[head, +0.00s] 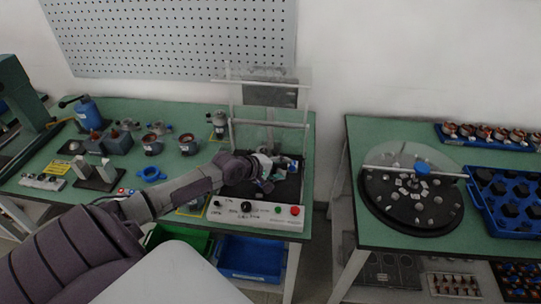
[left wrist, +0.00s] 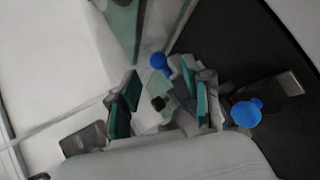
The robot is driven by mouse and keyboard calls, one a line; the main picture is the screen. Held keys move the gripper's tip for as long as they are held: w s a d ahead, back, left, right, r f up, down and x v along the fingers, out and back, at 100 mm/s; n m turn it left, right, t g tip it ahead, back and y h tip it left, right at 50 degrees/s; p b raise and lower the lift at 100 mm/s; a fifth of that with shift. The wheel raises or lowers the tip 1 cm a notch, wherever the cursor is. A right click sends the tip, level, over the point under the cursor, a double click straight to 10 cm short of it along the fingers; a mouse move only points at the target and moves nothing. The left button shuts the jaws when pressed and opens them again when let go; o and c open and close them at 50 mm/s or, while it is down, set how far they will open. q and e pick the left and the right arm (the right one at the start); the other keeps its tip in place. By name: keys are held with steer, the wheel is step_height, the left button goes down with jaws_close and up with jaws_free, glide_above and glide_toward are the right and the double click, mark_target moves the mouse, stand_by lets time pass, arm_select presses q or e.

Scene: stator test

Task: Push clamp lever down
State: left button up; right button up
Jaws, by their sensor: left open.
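The test station's black base (head: 284,190) sits behind a white control panel (head: 258,215) on the left bench. My left gripper (head: 264,168) is over this base, inside the raised clear-cover frame. In the left wrist view its two teal-padded fingers (left wrist: 160,95) stand apart. A small blue knob (left wrist: 158,62) shows just beyond and between the fingertips. A larger blue part (left wrist: 247,112) lies outside the right finger, near a metal bracket (left wrist: 281,84). Which blue part is the clamp lever's grip, and whether a finger touches it, I cannot tell. The gripper and arm hide much of the clamp.
A clear cover (head: 270,95) stands raised behind the gripper. Motor parts (head: 188,145) and a blue ring (head: 151,174) lie left on the green bench. A round black turntable (head: 410,200) and blue tray (head: 507,195) are on the right bench. A gap separates the benches.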

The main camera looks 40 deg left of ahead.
arm_select(q)
steer(key=v, duration=0.6)
steer(key=shift+s, duration=0.1)
stand_by(0.3)
